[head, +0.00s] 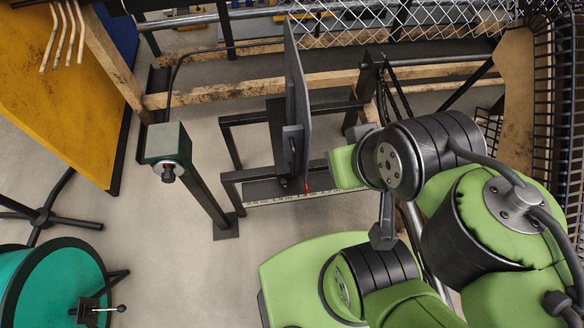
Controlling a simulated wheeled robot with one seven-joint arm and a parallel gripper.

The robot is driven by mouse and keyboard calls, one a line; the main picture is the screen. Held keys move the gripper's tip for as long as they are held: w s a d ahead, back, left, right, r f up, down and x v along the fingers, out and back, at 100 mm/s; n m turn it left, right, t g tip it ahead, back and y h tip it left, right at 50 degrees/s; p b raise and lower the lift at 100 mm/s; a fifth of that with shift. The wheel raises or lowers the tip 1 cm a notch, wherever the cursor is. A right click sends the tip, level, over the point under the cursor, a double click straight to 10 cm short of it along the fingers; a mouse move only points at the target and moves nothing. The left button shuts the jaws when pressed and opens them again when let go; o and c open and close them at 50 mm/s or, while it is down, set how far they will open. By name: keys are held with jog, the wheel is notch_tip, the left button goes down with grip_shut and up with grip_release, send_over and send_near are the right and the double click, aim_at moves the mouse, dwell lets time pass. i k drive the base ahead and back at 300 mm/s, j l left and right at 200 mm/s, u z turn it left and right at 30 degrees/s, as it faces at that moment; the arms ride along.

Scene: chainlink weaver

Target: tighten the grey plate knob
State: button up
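A thin dark grey plate (297,75) stands upright, nearly edge-on, on a black frame in the middle of the head view. A dark grey block-like part (291,140) sticks out from its left face, and small dark fittings (284,183) show low on that face. I cannot tell which of these is the knob or how tight it is. My green and black arm reaches in from the right, its nearest green part just right of the plate's lower end. I cannot make out my gripper's fingers; they seem hidden by the arm.
A pale ruler strip (275,199) with a red mark lies along the frame's front. A yellow panel (60,90) and teal drum (55,290) are farther left. Wire mesh (400,25) is behind.

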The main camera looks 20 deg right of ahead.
aim_at(283, 182)
jog(key=j+u, duration=0.35)
jog(key=j, duration=0.9)
